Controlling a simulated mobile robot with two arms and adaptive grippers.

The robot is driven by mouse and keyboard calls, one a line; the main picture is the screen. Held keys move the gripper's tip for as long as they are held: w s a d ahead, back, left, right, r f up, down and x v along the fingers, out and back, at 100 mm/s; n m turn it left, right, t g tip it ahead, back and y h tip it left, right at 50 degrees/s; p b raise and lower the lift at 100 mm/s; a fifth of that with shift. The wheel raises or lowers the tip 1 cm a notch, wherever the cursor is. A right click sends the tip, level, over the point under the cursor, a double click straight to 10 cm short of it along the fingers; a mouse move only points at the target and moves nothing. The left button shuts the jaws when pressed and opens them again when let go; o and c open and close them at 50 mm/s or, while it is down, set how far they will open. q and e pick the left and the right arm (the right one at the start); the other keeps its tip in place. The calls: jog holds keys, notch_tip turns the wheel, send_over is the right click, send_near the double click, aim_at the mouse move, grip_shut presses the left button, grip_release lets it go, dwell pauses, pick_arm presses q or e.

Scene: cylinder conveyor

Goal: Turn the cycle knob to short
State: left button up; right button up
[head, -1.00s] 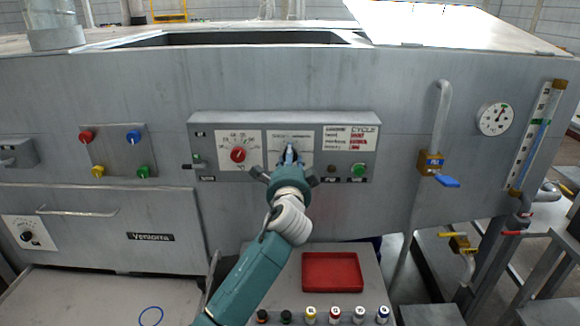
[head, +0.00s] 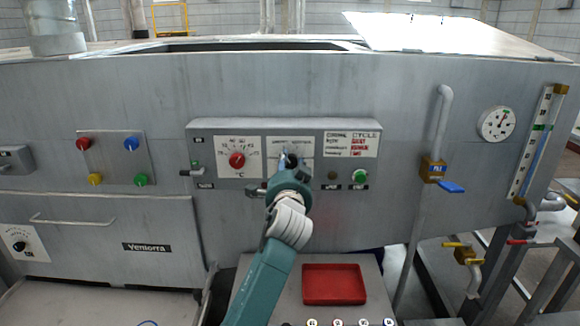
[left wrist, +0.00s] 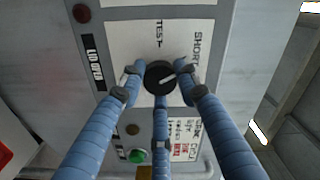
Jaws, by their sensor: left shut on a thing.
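The black cycle knob (left wrist: 158,77) is on a white dial plate (head: 276,144) on the grey control panel. In the left wrist view its white pointer line points right and slightly up, on the side of the "SHORT" label; "TEST" is printed straight above the knob. My left gripper (head: 290,161) is at the knob in the head view. In the left wrist view its blue fingers (left wrist: 158,80) are closed around the knob from the left, right and below. The gripper hides part of the dial in the head view. My right gripper is not in view.
A red temperature knob (head: 237,160) is left of the cycle dial. A green button (head: 359,176) is to its right. A blue-handled valve (head: 450,186) and pipe stand farther right. A red tray (head: 334,285) lies below the panel.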

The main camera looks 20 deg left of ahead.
pick_arm(q)
jog(key=o, duration=1.1)
jog(key=shift+d, duration=0.1)
jog(key=shift+o, duration=0.2)
jog(key=v, duration=1.2)
